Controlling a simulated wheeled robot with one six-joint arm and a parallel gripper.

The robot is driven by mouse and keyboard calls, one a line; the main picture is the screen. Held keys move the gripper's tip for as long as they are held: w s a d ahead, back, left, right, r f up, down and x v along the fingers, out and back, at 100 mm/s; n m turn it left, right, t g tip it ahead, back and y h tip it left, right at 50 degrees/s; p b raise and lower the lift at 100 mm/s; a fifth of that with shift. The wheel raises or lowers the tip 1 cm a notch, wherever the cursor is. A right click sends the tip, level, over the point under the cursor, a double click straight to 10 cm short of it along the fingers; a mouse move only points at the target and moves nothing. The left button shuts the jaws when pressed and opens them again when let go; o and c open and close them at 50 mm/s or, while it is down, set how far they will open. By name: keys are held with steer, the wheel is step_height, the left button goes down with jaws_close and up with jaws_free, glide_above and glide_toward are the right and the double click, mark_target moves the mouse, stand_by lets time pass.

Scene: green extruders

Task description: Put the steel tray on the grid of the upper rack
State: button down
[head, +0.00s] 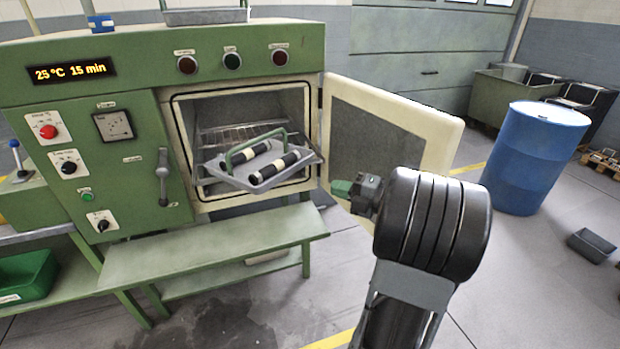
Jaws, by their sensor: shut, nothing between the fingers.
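The steel tray (234,182) has a green handle and carries black-and-white cylinders (272,166). It sits askew in the mouth of the open oven chamber (248,104), with its front part sticking out past the opening. It looks tilted. A wire grid (235,134) shows behind it inside the chamber; the tray hides much of the rack, and I cannot tell which level bears it. My gripper (338,188) is shut and empty, to the right of the tray and apart from it, in front of the open door.
The oven door (395,125) stands open to the right, close behind my gripper. A green bench (215,245) lies below the opening. Another metal tray (206,16) sits on top of the oven. A blue barrel (535,160) stands at the right. The floor between is clear.

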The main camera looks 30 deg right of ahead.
mark_target(291, 170)
steer(key=p+x, duration=0.1)
steer(key=x, duration=0.2)
steer(key=p+x, duration=0.1)
steer(key=x, duration=0.3)
steer(key=d+p+x, duration=0.1)
steer(key=x, duration=0.3)
steer(key=shift+w+r, duration=0.1)
steer(key=shift+w, duration=0.35)
steer(key=shift+w+d, duration=0.2)
steer(key=shift+w, duration=0.65)
